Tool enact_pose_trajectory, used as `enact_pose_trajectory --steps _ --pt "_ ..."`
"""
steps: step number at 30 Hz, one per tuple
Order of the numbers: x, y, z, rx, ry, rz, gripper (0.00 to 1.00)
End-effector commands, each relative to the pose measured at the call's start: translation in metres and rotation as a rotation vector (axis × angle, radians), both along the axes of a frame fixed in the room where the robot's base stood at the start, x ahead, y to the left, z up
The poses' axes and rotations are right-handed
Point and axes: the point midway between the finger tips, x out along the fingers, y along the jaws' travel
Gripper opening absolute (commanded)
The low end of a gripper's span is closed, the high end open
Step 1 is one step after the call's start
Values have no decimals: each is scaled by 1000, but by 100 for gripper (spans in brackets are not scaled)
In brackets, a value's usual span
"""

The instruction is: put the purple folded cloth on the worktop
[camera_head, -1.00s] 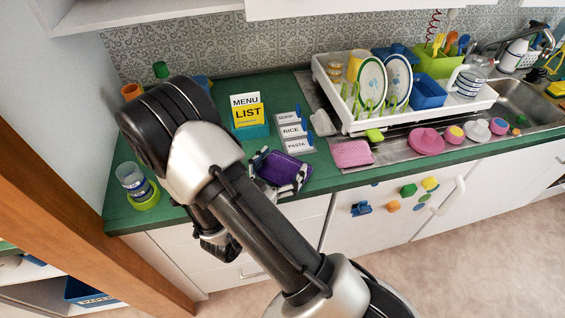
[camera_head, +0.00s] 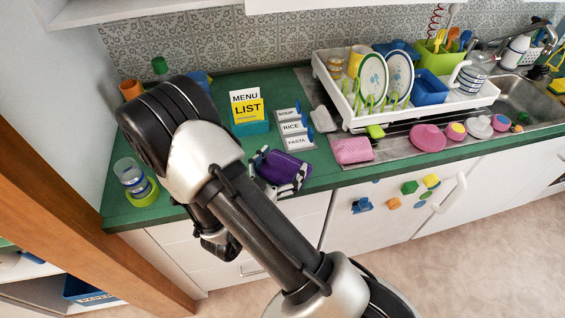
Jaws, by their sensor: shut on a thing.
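The purple folded cloth (camera_head: 284,167) is at the front of the green worktop (camera_head: 327,180), below the label stand. My gripper (camera_head: 281,176) is shut on the purple cloth, with its fingers showing at the cloth's left and right sides. The cloth lies at or just above the worktop surface; I cannot tell whether it touches. My arm covers part of the worktop to the left of the cloth.
A menu list sign (camera_head: 248,112) and a stand with soup, rice and pasta labels (camera_head: 294,130) are behind the cloth. A pink cloth (camera_head: 352,150) and a white dish rack (camera_head: 404,112) are to the right. A glass in a green holder (camera_head: 143,194) stands at the left end.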

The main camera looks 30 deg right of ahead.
Motion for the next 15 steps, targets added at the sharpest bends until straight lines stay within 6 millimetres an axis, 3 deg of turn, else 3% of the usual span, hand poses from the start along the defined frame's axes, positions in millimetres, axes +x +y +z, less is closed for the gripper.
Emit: enact_pose_trajectory --steps 3,4,10,15 --pt "0 0 -3 0 0 0 62" --pt "0 0 -3 0 0 0 87" --pt "0 0 -2 0 0 0 100" --pt "0 0 -2 0 0 0 100"
